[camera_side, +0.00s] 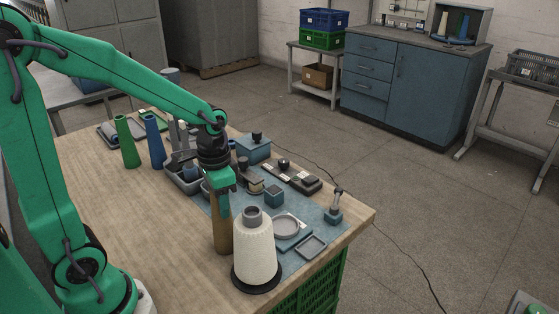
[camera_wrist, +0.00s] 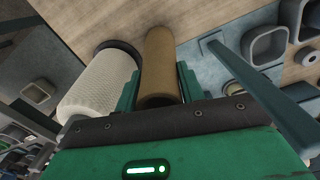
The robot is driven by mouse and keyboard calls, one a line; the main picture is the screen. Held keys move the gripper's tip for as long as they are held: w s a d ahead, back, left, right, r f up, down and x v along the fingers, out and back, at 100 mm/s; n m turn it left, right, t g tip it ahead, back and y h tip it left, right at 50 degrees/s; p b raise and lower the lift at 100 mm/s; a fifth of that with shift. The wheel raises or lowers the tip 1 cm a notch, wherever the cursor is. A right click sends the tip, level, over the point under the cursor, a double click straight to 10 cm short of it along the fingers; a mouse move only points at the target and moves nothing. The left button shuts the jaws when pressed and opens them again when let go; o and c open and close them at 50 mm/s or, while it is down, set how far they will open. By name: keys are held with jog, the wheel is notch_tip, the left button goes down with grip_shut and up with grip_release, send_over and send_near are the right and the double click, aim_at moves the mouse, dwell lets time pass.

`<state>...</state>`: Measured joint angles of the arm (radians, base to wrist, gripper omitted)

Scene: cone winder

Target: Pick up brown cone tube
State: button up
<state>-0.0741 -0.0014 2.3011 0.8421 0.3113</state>
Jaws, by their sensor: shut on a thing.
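The brown cone tube (camera_side: 223,232) stands upright on the wooden table, beside and partly behind a wound cream cone. My gripper (camera_side: 222,184) comes down from above and is shut on the tube's upper part. In the wrist view the brown cone tube (camera_wrist: 160,65) sits between the green fingers of my gripper (camera_wrist: 160,85). The tube's top is hidden by my gripper in the side view. I cannot tell whether its base touches the table.
The cream wound cone (camera_side: 254,247) stands on a dark round base close right of the tube. Green (camera_side: 127,142) and blue (camera_side: 154,140) cone tubes stand at the left back. A grey tray (camera_side: 312,246), small blocks and tools lie on the blue mat. Bare wood is free at left.

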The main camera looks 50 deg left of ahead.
jog(key=shift+r, duration=5.05)
jog(key=shift+r, duration=3)
jog(key=w+d+f, duration=0.3)
jog(key=w, duration=0.4)
jog(key=w+d+f, duration=0.3)
jog(key=w, duration=0.4)
jog(key=shift+d+f, duration=0.1)
jog(key=shift+f, duration=0.15)
